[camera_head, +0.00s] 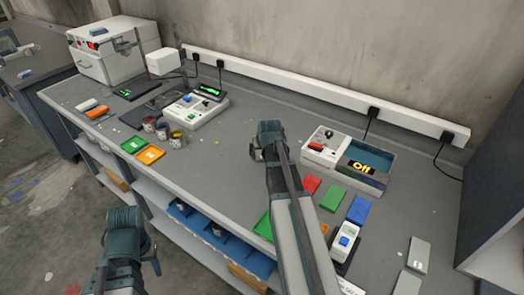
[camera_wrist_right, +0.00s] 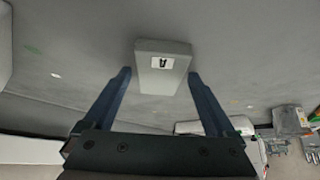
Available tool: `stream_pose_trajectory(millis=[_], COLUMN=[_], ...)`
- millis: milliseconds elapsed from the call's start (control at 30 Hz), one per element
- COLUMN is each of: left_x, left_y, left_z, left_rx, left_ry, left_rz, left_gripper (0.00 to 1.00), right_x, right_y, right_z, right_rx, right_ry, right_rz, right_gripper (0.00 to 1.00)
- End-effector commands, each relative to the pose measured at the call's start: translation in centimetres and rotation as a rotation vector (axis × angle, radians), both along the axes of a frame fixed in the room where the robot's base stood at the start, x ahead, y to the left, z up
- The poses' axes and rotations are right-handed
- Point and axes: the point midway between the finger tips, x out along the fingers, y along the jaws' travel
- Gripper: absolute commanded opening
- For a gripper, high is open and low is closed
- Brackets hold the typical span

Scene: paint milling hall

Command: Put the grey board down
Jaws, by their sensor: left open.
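A small grey board (camera_wrist_right: 162,65) with a white label marked A shows in the right wrist view, between and just past the fingertips of my right gripper (camera_wrist_right: 160,76). The fingers stand wide apart; a narrow gap seems to show on the left, and I cannot tell whether they touch the board. In the head view my right gripper (camera_head: 268,140) is over the middle of the bench and hides that board. My left gripper (camera_head: 125,220) is open and empty, in front of the bench over the floor side.
The grey bench (camera_head: 225,160) is clear around my right gripper. Paint cans (camera_head: 162,132), coloured cards (camera_head: 334,198) and grey plates (camera_head: 418,253) lie around.

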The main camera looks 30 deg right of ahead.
Motion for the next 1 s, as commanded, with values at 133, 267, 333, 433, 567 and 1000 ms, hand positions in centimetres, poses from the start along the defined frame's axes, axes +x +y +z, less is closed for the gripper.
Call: stream_pose_trajectory(millis=[133, 267, 333, 433, 567, 1000], left_x=[0.0, 0.0, 0.0, 0.0, 0.0, 0.0], left_y=[0.0, 0.0, 0.0, 0.0, 0.0, 0.0], left_z=[0.0, 0.0, 0.1, 0.4, 1.2, 7.4], left_rx=[0.0, 0.0, 0.0, 0.0, 0.0, 0.0], left_ry=[0.0, 0.0, 0.0, 0.0, 0.0, 0.0], left_rz=[0.0, 0.0, 0.0, 0.0, 0.0, 0.0], left_gripper=[0.5, 0.5, 0.5, 0.5, 0.5, 0.5], right_x=[0.0, 0.0, 0.0, 0.0, -0.4, -3.9], right_y=[0.0, 0.0, 0.0, 0.0, 0.2, 1.7], right_z=[0.0, 0.0, 0.1, 0.4, 1.2, 7.4], right_rx=[0.0, 0.0, 0.0, 0.0, 0.0, 0.0], right_ry=[0.0, 0.0, 0.0, 0.0, 0.0, 0.0], right_rz=[0.0, 0.0, 0.0, 0.0, 0.0, 0.0], right_gripper=[0.98, 0.98, 0.98, 0.98, 0.98, 0.98])
